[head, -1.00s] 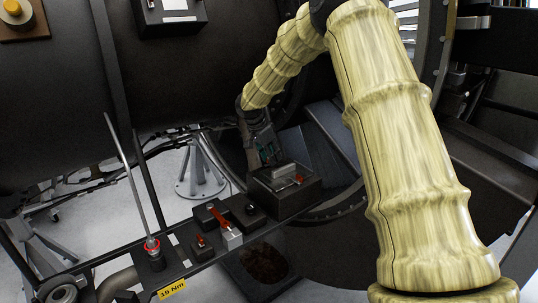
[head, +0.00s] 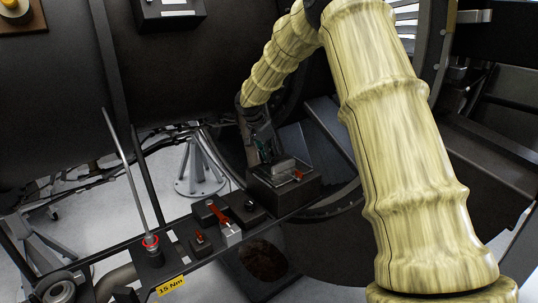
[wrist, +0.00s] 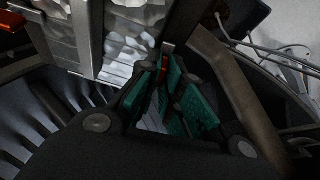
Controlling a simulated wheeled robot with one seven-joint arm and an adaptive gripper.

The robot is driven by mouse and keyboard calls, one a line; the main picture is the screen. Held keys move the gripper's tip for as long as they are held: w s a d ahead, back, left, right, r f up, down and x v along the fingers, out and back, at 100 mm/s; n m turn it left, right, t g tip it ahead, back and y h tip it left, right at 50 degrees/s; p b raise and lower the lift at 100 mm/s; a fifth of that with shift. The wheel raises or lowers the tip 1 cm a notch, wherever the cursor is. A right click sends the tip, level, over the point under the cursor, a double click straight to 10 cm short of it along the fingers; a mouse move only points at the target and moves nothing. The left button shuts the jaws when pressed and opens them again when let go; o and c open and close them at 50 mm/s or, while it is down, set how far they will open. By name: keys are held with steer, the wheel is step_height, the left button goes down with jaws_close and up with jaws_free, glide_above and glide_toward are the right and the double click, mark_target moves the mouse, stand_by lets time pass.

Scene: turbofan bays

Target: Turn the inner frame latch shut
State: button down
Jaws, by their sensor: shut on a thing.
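My gripper (wrist: 168,95) has green pads and is shut on a narrow red-orange piece (wrist: 163,72), which appears to be the handle of the inner frame latch. A small metal part (wrist: 168,48) shows just beyond the fingertips. Most of the latch is hidden by the fingers, so its angle cannot be told. In the head view my gripper (head: 264,152) points down just behind a dark box, and its fingertips are partly hidden there.
The dark box (head: 270,190) carries a grey block (head: 284,165) and a red lever (head: 298,176). A rail to its left holds several small fixtures, a red-handled lever (head: 217,213) and a tall thin rod (head: 128,175). A dark curved casing (head: 60,90) stands behind.

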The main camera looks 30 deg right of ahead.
steer(key=n+b, duration=0.1)
steer(key=n, duration=0.1)
steer(key=n+t+b, duration=0.1)
steer(key=n+b, duration=0.1)
steer(key=shift+r+t, duration=0.2)
steer(key=shift+t, duration=0.1)
steer(key=n+y, duration=0.1)
steer(key=n, duration=0.1)
steer(key=n+t, duration=0.1)
steer(key=n, duration=0.1)
steer(key=shift+d+r+n+y+b, duration=0.1)
steer(key=shift+n+y+b, duration=0.2)
steer(key=shift+n+y, duration=0.1)
steer(key=n, duration=0.2)
steer(key=n+t+y, duration=0.1)
steer(key=n, duration=0.1)
steer(key=shift+d+y+p, duration=0.1)
steer(key=shift+y+p, duration=0.2)
steer(key=shift+p, duration=0.1)
steer(key=shift+s+d+n+y+p, duration=0.1)
steer(key=shift+n+y+p, duration=0.45)
steer(key=shift+n, duration=1.45)
steer(key=c, duration=1.6)
jaws_free()
steer(key=shift+s, duration=0.15)
